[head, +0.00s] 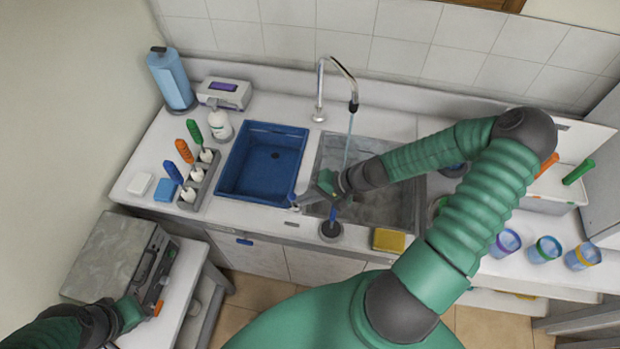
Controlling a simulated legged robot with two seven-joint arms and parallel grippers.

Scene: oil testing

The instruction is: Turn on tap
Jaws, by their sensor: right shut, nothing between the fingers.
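The tap (335,68) is a curved chrome spout with a dark nozzle, behind the steel sink basin (395,205). A thin bluish stream (349,138) runs from the nozzle down into the basin; the arm hides its lower end. My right gripper (303,201) is shut and empty above the front left rim of the basin. Just right of its fingers, a short blue upright part stands on a dark round base (331,231) at the counter's front edge. I cannot tell whether the gripper touches it. My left gripper (145,308) is low at left, beside a grey machine; its fingers are unclear.
A blue tub (262,165) sits left of the basin. A rack of bottles (199,181) stands farther left. A yellow sponge (388,240) lies at the front edge. Several cups (544,249) stand at right. The grey machine (115,262) sits on a side table.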

